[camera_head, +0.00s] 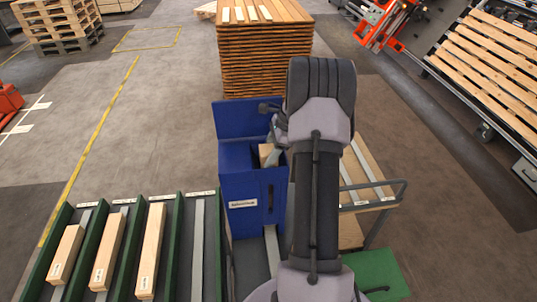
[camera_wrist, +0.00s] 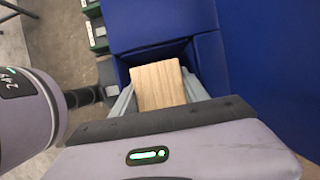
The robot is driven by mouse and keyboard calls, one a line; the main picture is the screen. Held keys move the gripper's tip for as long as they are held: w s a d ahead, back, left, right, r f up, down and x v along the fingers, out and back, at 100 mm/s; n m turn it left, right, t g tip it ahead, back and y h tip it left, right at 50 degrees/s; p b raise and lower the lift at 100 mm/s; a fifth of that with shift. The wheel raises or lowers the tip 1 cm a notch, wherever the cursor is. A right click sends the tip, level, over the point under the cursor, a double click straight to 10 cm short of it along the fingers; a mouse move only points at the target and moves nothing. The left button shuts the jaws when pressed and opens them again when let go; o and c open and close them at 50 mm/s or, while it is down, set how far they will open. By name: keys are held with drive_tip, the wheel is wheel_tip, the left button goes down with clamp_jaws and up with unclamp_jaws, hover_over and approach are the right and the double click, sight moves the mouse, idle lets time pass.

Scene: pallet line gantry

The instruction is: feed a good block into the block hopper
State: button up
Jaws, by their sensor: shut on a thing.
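A light wooden block (camera_wrist: 158,86) is held between the two grey fingers of my gripper (camera_wrist: 155,95) in the wrist view. In the head view the block (camera_head: 265,153) shows as a small pale end, partly hidden by my gripper (camera_head: 272,153). It is at the open top of the blue hopper (camera_head: 238,190), inside its walls. The hopper has a white label on its front and a raised blue back panel. I cannot tell whether the block touches the hopper's floor. The blue walls also surround the block in the wrist view (camera_wrist: 150,30).
Green-walled lanes (camera_head: 121,250) at lower left hold three wooden blocks of different lengths; the rightmost lane looks empty. A tall stack of wooden boards (camera_head: 262,62) stands behind the hopper. A cart (camera_head: 372,196) with boards stands at right. Open floor lies at left.

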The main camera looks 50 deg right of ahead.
drive_tip(key=shift+f, duration=0.25)
drive_tip(key=o, duration=1.5)
drive_tip(key=v, duration=1.7)
drive_tip(key=shift+r+p, duration=0.15)
drive_tip(key=shift+p, duration=0.2)
drive_tip(key=shift+s+d, duration=0.1)
